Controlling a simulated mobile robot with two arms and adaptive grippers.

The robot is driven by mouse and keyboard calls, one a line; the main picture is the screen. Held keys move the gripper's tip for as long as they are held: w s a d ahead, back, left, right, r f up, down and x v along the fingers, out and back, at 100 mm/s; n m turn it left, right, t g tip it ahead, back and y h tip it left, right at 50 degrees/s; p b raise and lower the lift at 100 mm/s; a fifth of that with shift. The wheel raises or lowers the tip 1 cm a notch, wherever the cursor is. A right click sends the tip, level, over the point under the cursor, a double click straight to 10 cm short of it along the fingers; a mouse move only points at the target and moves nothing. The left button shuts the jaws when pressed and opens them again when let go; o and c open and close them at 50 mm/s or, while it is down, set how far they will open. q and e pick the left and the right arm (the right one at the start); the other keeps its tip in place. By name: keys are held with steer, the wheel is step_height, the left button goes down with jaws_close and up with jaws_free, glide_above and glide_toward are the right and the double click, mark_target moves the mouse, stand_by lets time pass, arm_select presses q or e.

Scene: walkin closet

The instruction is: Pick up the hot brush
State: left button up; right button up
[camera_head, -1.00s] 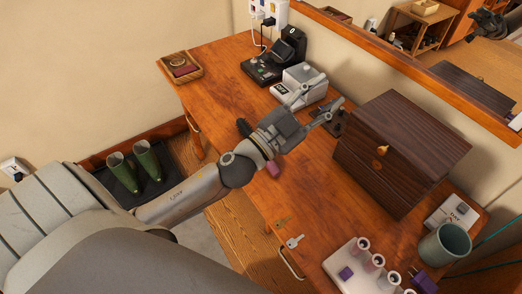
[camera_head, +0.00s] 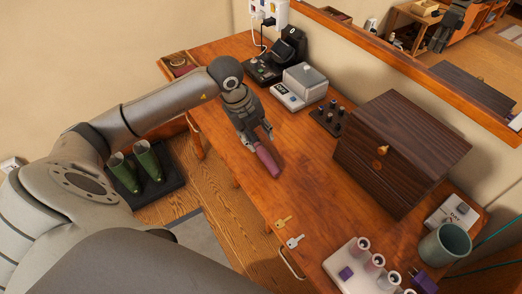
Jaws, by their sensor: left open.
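The hot brush lies on the wooden desk; its pink-mauve part (camera_head: 268,160) shows just below my left gripper, and its dark end is hidden behind the gripper. My left gripper (camera_head: 259,140) is open and points down at the brush, with its fingertips close to the pink part. I cannot tell whether they touch it. My right gripper is not in view.
A dark wooden box (camera_head: 390,155) stands right of the brush. A small stand with pegs (camera_head: 329,118) and a grey-white device (camera_head: 300,86) are behind. The desk (camera_head: 305,185) is clear between.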

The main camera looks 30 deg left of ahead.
mark_target(261, 149)
arm_select(q)
steer(key=shift+y, duration=0.3)
steer(key=f+b, duration=0.1)
steer(key=w+f+b, duration=0.1)
steer(key=f, duration=0.1)
steer(key=f+b, duration=0.2)
steer(key=shift+w+a+f, duration=0.15)
steer(key=shift+a+f, duration=0.1)
steer(key=shift+a, duration=0.15)
steer(key=b+x, duration=0.2)
steer(key=x, duration=0.1)
steer(key=b+x, duration=0.2)
steer(key=shift+w+a, duration=0.25)
steer(key=shift+w, duration=0.1)
jaws_close()
